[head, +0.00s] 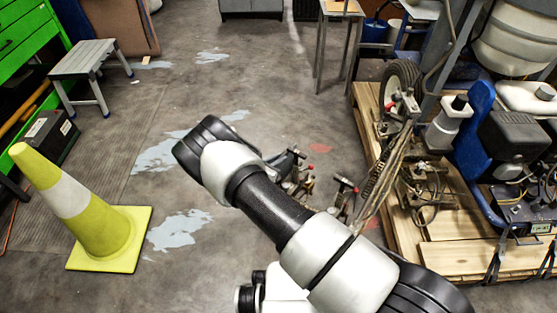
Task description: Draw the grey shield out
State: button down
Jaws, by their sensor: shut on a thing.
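The line striper stands on the right, with a black-tyred wheel (401,84), a blue upright part (482,150), a black box-like unit (514,138) and hoses and cables. I cannot pick out the grey shield with certainty. My arm crosses the lower middle of the head view and covers part of the floor and the striper's left side. Clamp-like metal parts with red tips (345,184) show just beyond my arm. My gripper does not show; whatever it holds is hidden too.
A wooden pallet (440,258) lies under the striper. A yellow and white cone (68,198) stands at the left, near a grey step stool (84,60) and a green cabinet (25,30). A grey table (341,12) stands behind. The paint-stained floor between is open.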

jog(key=shift+r, duration=0.25)
notch_tip(320, 180, up, 10)
jog(key=p, duration=0.6)
jog(key=shift+f, duration=0.15)
dwell(1.0)
